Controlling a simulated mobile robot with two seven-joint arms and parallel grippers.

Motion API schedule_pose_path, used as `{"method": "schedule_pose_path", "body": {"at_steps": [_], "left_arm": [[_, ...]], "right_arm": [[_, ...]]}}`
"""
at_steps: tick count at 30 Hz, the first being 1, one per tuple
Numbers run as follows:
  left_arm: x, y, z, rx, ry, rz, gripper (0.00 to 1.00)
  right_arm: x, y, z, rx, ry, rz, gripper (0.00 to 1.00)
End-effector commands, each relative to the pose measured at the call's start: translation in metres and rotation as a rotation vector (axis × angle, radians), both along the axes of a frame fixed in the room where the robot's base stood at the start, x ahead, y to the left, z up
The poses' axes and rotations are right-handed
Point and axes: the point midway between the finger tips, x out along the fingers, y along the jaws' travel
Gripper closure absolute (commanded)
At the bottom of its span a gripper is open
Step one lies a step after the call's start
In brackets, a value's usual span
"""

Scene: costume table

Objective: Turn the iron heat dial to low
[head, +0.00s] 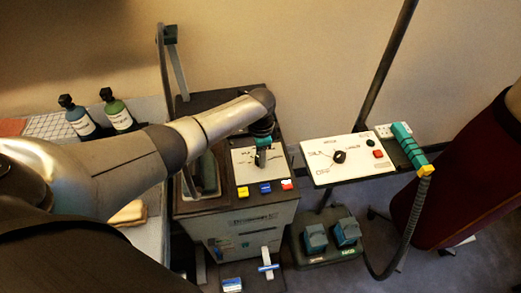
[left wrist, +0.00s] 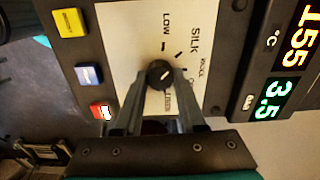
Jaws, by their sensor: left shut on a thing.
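The iron heat dial (left wrist: 160,74) is a small round black knob on a white panel (left wrist: 130,40) with printed marks. LOW and SILK can be read, and WOOL appears beyond them; the last labels are partly covered. My left gripper (left wrist: 158,82) is shut on the knob, one finger on each side. Which mark the knob points at is hard to tell. In the head view the left gripper (head: 262,156) reaches down onto the panel (head: 243,168) of the grey ironing unit and hides the knob. My right gripper is not in view.
Yellow (left wrist: 70,21), blue (left wrist: 88,75) and red (left wrist: 101,110) buttons line the panel edge. A display (left wrist: 291,35) reads 155 °C and 3.5. Right of the unit stands another white panel (head: 320,175) with a black dial (head: 339,156), and a teal handle (head: 408,145) with a hose.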

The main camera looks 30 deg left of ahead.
Motion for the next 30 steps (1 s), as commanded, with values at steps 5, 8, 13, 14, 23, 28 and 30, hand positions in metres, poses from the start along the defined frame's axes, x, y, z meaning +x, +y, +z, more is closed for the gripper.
{"method": "schedule_pose_path", "body": {"at_steps": [5, 8, 13, 14, 23, 28, 30], "left_arm": [[-0.001, -0.001, 0.002, 0.000, 0.003, 0.168, 1.00], [0.000, 0.000, 0.001, -0.001, 0.002, 0.255, 1.00], [0.000, 0.000, 0.001, 0.001, 0.003, 0.383, 1.00], [0.000, 0.000, 0.001, 0.000, 0.003, 0.402, 1.00], [0.001, 0.001, 0.000, 0.001, 0.001, 0.537, 1.00], [0.001, 0.001, 0.000, 0.001, 0.002, 0.569, 1.00], [0.001, 0.001, 0.000, 0.001, 0.002, 0.576, 1.00]], "right_arm": [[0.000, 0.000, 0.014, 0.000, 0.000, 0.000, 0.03], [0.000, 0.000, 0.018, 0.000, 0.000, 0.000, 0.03], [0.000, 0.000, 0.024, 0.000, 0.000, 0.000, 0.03], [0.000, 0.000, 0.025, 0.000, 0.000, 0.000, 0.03], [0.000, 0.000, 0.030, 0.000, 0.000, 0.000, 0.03], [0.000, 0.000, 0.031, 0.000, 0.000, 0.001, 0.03], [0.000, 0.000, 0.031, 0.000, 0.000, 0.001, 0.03]]}}
